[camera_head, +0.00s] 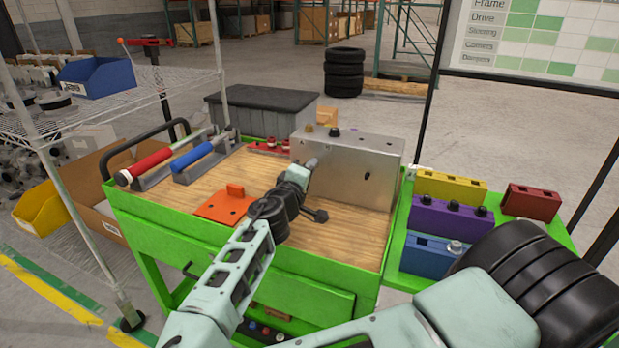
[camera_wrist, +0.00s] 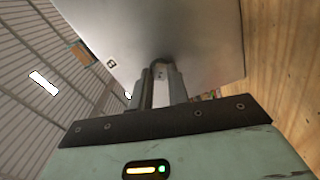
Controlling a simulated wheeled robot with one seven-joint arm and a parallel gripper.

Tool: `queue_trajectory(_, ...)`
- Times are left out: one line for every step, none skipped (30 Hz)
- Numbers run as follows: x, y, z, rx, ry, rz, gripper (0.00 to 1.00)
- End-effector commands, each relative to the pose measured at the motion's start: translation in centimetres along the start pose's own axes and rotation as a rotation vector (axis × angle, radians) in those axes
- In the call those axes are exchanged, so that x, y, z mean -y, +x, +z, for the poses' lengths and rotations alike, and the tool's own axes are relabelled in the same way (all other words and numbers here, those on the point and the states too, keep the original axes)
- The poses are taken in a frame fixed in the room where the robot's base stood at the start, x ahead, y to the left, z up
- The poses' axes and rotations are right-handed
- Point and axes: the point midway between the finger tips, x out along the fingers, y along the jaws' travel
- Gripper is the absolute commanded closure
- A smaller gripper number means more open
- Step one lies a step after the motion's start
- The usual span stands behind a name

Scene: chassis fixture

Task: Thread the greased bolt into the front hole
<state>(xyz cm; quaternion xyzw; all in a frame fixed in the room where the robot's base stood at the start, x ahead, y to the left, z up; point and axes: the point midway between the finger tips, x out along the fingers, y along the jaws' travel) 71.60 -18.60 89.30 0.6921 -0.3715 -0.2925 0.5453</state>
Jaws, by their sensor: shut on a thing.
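The metal chassis fixture (camera_head: 350,168) is a grey box on the wooden bench top. Its front face shows a small dark hole (camera_head: 367,175) right of my gripper; a small marked opening (camera_wrist: 110,63) shows on the face in the wrist view. My gripper (camera_head: 311,164) is at the left part of the front face. In the wrist view my gripper (camera_wrist: 160,88) is shut on a dark bolt (camera_wrist: 162,63), mostly hidden between the fingers. I cannot tell whether the bolt touches the face or whether it is greased.
Yellow (camera_head: 450,187), purple (camera_head: 450,218) and blue (camera_head: 432,256) blocks stand on the right shelf; the purple and blue ones hold bolts. A red block (camera_head: 531,202) is beyond. An orange plate (camera_head: 225,206) and red (camera_head: 150,164) and blue (camera_head: 194,155) rollers lie left. Two fittings top the fixture.

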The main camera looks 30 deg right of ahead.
Motion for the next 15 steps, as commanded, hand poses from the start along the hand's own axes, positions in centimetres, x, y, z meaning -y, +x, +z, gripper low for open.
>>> queue_trajectory(0.22,0.01,0.06,0.0,0.025,0.0,1.0)
queue_trajectory(0.17,0.01,0.05,0.0,0.034,0.0,1.0)
queue_trajectory(0.1,0.01,0.03,0.0,0.043,0.0,1.0)
queue_trajectory(0.05,0.01,0.02,0.0,0.046,0.0,1.0)
queue_trajectory(0.01,0.02,0.01,0.0,0.047,0.0,1.0)
queue_trajectory(-0.02,0.02,0.0,0.0,0.047,-0.001,1.0)
queue_trajectory(-0.03,0.02,0.0,0.0,0.047,-0.001,1.0)
queue_trajectory(-0.03,0.02,0.01,0.0,0.046,-0.001,1.0)
queue_trajectory(-0.03,0.02,0.01,0.0,0.046,-0.001,1.0)
queue_trajectory(-0.03,0.02,0.01,0.0,0.045,0.0,0.78)
queue_trajectory(-0.03,0.02,0.02,0.0,0.045,0.0,0.69)
queue_trajectory(-0.03,0.02,0.02,0.0,0.045,0.0,0.58)
queue_trajectory(-0.03,0.02,0.02,0.001,0.045,0.0,0.58)
queue_trajectory(-0.02,0.02,0.02,0.001,0.044,0.0,0.58)
queue_trajectory(-0.02,0.02,0.03,0.001,0.044,0.0,0.58)
